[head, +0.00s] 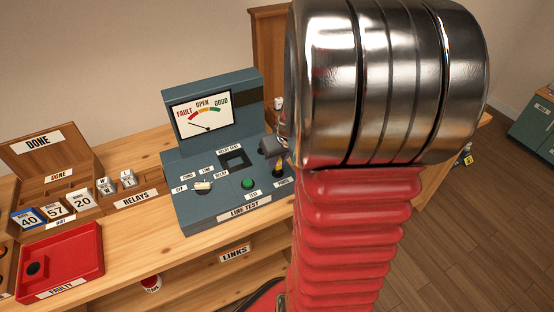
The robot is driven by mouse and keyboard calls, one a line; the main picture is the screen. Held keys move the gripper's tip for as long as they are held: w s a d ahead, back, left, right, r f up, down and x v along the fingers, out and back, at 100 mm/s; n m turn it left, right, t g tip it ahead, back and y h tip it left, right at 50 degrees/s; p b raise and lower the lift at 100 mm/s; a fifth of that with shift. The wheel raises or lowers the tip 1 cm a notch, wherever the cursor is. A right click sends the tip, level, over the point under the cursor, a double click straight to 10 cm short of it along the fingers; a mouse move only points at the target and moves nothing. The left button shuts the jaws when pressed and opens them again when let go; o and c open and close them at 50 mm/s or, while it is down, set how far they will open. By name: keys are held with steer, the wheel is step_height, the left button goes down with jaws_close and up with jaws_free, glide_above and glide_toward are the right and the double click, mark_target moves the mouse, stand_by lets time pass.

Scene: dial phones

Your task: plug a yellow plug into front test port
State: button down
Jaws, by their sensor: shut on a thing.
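The line test box (205,217) stands on the wooden bench, blue-grey, with a meter on its raised back. My gripper (274,155) shows only in part, at the right side of the box's sloping panel, left of my arm. The front test port is hidden under the plug and gripper. I cannot tell whether the plug touches it.
The box also has a dark relay seat (234,159), a green test button (247,183) and a pale selector knob (202,186). A red faulty tray (88,283) and a wooden done box (50,166) are at the left. My arm hides the bench's right part.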

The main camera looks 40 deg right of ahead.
steer(key=shift+f, duration=1.25)
stand_by(0.9)
steer(key=c, duration=1.6)
jaws_free()
steer(key=shift+o, duration=0.3)
steer(key=shift+o, duration=0.9)
steer(key=shift+r, duration=0.1)
steer(key=shift+r, duration=3.7)
